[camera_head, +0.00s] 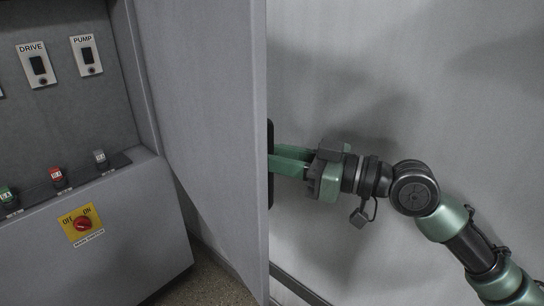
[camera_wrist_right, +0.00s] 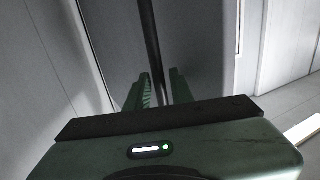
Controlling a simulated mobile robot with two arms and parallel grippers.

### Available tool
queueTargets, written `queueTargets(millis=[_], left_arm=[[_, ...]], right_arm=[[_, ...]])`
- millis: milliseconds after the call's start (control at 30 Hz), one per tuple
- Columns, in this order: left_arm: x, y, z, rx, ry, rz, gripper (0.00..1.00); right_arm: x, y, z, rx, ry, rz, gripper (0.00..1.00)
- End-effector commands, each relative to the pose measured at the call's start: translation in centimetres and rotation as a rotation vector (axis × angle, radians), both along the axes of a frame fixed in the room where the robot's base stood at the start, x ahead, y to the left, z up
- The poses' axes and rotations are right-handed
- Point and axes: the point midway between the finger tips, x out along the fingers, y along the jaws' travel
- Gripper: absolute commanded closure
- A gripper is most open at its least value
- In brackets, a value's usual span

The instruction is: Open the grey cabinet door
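The grey cabinet door (camera_head: 205,110) stands swung open in the head view, its free edge towards the middle of the picture. A dark vertical bar handle (camera_head: 270,135) is on its outer face, partly hidden by the door edge. My right gripper (camera_head: 288,161) reaches it from the right. In the right wrist view the handle (camera_wrist_right: 149,35) runs between the two green fingers of my right gripper (camera_wrist_right: 160,88), which appear closed on it. The fingertips are partly hidden behind the door in the head view. My left gripper is not in view.
The open cabinet shows DRIVE (camera_head: 37,65) and PUMP (camera_head: 86,55) switches, small coloured buttons on a ledge (camera_head: 130,159), and a yellow main switch plate (camera_head: 82,222). A plain grey wall (camera_head: 400,70) lies behind my right arm. Some bare floor (camera_head: 205,285) shows below the door.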

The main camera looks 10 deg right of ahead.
Motion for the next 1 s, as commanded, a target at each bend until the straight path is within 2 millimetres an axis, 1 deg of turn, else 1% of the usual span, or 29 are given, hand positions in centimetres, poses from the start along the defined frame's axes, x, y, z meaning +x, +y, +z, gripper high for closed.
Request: queueTargets(millis=[267, 367, 467, 700, 800, 1000], left_arm=[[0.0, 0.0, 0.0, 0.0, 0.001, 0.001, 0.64], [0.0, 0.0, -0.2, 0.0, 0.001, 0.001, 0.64], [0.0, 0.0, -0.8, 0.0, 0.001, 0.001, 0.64], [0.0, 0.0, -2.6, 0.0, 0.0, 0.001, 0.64], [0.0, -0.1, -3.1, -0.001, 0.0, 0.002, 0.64], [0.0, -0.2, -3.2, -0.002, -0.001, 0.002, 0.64]], right_arm=[[0.0, 0.0, -0.1, -0.001, 0.0, 0.001, 0.66], [-0.2, -0.3, -0.2, -0.002, 0.0, 0.0, 0.66], [-0.7, -1.3, -0.4, -0.004, 0.0, -0.001, 0.66], [-2.6, -4.9, -0.6, -0.005, 0.001, -0.002, 0.66], [-3.2, -6.0, -0.4, -0.002, 0.002, -0.001, 0.66], [-3.7, -6.7, -0.1, -0.002, 0.001, 0.002, 0.66]])
